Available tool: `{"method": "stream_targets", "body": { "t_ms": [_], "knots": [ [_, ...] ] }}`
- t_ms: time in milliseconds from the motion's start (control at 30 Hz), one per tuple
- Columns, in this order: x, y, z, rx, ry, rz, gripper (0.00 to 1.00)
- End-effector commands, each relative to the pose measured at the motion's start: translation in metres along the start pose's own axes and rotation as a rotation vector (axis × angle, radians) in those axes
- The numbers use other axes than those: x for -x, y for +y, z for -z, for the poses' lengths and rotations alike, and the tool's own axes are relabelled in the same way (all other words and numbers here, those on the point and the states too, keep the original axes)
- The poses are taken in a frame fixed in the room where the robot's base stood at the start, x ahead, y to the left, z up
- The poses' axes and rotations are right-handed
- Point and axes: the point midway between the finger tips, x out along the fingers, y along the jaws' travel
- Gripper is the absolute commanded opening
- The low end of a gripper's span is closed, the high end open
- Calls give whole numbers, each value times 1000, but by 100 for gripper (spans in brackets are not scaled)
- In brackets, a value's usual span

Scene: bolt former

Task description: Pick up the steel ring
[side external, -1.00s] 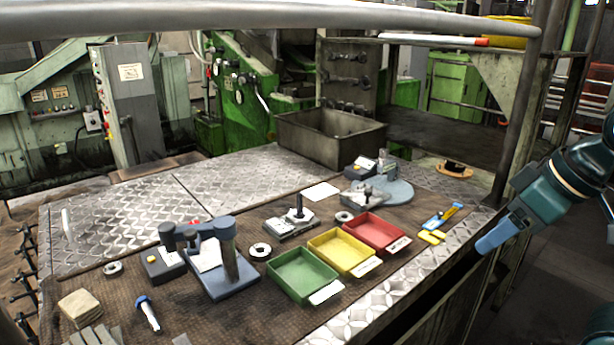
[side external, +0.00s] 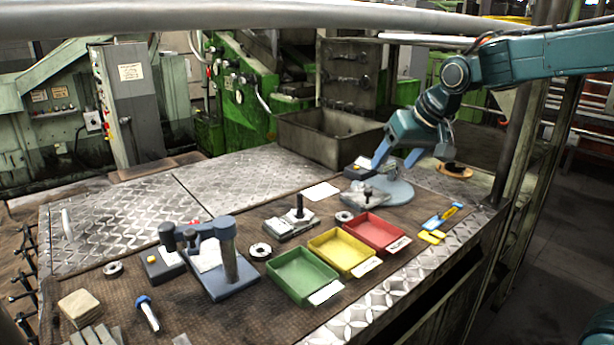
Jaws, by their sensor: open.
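Three ring-shaped metal parts lie on the brown mat, and I cannot tell which one the task means. One ring (side external: 344,216) lies behind the yellow and red trays. A larger ring (side external: 260,251) lies left of the green tray. Another ring (side external: 113,268) lies at the far left of the mat. My gripper (side external: 394,165) is open, with its fingers pointing down and apart, above the round blue-grey base (side external: 398,192) at the back right. It is apart from all three rings. Nothing shows between its fingers.
Green (side external: 304,292), yellow (side external: 363,266) and red (side external: 398,238) trays stand along the front edge. A blue press-like fixture (side external: 224,286) stands upright on the left. A grey fixture with a black post (side external: 291,230) is mid-table. The diamond plate (side external: 250,185) behind is mostly bare.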

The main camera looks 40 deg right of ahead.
Motion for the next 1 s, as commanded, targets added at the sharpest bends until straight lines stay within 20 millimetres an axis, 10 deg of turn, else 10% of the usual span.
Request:
{"method": "stream_targets", "body": {
  "t_ms": [500,1000],
  "knots": [
    [-105,0,82,-118,-81,-45,64],
    [-115,-25,86,29,-452,-112,64]
  ]
}}
